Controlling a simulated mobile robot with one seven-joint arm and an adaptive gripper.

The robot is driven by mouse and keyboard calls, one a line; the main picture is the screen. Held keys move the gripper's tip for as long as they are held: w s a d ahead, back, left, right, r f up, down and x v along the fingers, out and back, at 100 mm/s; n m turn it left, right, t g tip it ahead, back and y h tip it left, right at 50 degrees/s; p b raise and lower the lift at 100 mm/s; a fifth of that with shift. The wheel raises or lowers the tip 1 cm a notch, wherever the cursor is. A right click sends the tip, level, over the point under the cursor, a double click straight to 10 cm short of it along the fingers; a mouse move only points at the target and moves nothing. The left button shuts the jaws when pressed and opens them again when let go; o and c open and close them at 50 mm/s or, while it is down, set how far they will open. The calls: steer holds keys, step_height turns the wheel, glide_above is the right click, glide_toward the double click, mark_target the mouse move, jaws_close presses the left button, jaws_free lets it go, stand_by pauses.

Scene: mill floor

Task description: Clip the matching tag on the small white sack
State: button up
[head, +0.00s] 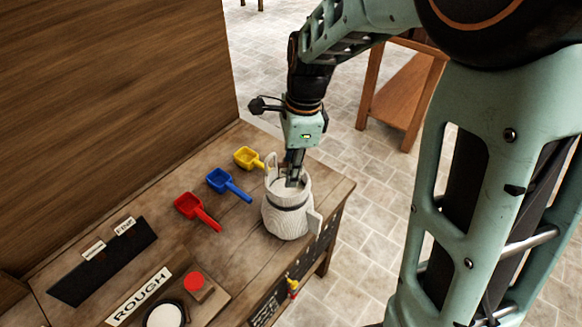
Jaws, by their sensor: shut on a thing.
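My gripper (293,180) points down into the sack's open mouth. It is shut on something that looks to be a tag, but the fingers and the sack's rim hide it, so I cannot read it. A black rack (103,267) at left carries two white tags: one reads FINE (125,226), the other (94,249) is too small to read. A larger sign reading ROUGH (138,296) lies in front of the rack.
Yellow (247,157), blue (224,183) and red (193,209) scoops lie left of the sack. A red-topped block (197,285) and a round white dish (164,316) sit near the front. A small yellow-and-red item (292,287) hangs at the bench's side. A wooden stand (400,98) is behind.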

steer(key=shift+f+b, duration=1.7)
steer(key=shift+f, duration=0.45)
stand_by(0.5)
steer(key=shift+f+b, duration=1)
steer(key=shift+f, duration=0.95)
steer(key=o, duration=1)
steer(key=r, duration=0.4)
steer(key=d+r, duration=0.1)
steer(key=r, duration=0.7)
steer(key=shift+w+d, duration=0.15)
steer(key=shift+d, duration=0.05)
